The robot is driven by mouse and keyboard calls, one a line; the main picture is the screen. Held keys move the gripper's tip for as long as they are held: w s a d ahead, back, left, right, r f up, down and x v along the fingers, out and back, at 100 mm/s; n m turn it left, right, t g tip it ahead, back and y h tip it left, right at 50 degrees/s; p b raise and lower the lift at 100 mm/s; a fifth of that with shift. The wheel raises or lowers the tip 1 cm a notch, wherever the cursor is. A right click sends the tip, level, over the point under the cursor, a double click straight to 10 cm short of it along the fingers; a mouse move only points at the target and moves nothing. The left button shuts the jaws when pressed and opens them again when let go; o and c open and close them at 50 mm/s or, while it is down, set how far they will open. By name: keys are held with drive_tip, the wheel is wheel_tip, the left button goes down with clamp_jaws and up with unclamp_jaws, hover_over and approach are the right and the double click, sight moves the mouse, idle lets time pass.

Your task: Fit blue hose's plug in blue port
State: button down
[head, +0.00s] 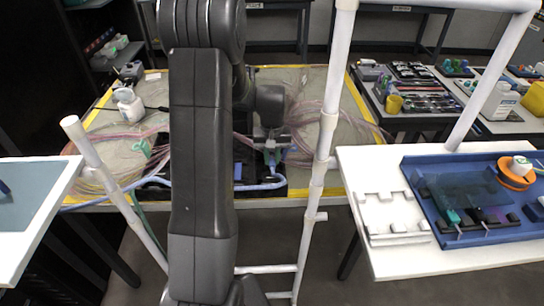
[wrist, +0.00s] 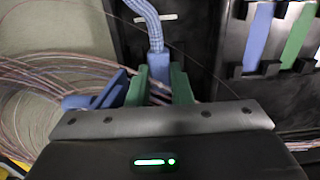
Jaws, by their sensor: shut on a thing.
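My gripper (wrist: 159,88) is shut on the plug (wrist: 158,66) of the blue hose (wrist: 146,22). The plug sits between two green fingers, and the braided hose runs up from it and out of the wrist view. In the head view my gripper (head: 271,150) is over the mat-covered table, partly behind my arm. The blue hose (head: 268,186) curves along the table's near side. I cannot make out the blue port for certain. A blue strip (wrist: 258,38) and a green strip (wrist: 298,36) sit in black holders at the right of the wrist view.
Loose pinkish fibres (wrist: 40,80) spread left of my gripper, near a blue clip-like piece (wrist: 96,98). A white pipe frame (head: 329,120) stands at the near right of the table. A white side table (head: 420,262) carries a blue tray (head: 425,185).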

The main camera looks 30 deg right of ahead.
sight(270, 160)
drive_tip(key=shift+f, duration=0.15)
drive_tip(key=c, duration=1.3)
unclamp_jaws()
drive_tip(key=shift+c, duration=0.2)
drive_tip(key=shift+o, duration=0.5)
drive_tip(key=shift+a, duration=0.2)
drive_tip(key=shift+d+r, duration=0.15)
drive_tip(key=shift+r, duration=0.1)
wheel_tip(270, 160, up, 13)
drive_tip(key=shift+a+r, duration=0.2)
